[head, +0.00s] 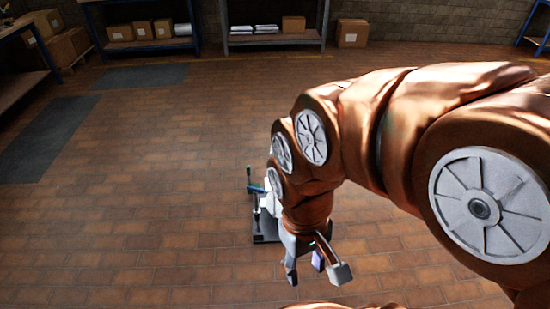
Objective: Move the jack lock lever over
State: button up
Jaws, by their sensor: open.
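The jack (257,225) stands on the brick floor, low in the middle of the head view, on a dark base plate (265,239). It has a dark upright and a green part (255,188) near its top. I cannot tell which part is the lock lever. My gripper (318,274) points down, just right of and nearer than the jack in the picture, with its fingers apart and nothing between them. A small blue-purple piece shows by the fingers. My arm hides the right side of the jack.
The brick floor around the jack is open, with dark mats (45,138) at the left. Shelves with boxes (141,31) and a lone carton (352,33) stand along the back wall. A pallet with cartons (62,42) stands at the far left.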

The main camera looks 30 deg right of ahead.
aim_at(257, 215)
jog(key=z, duration=1.4)
jog(key=i, duration=0.45)
jog(key=u, duration=2)
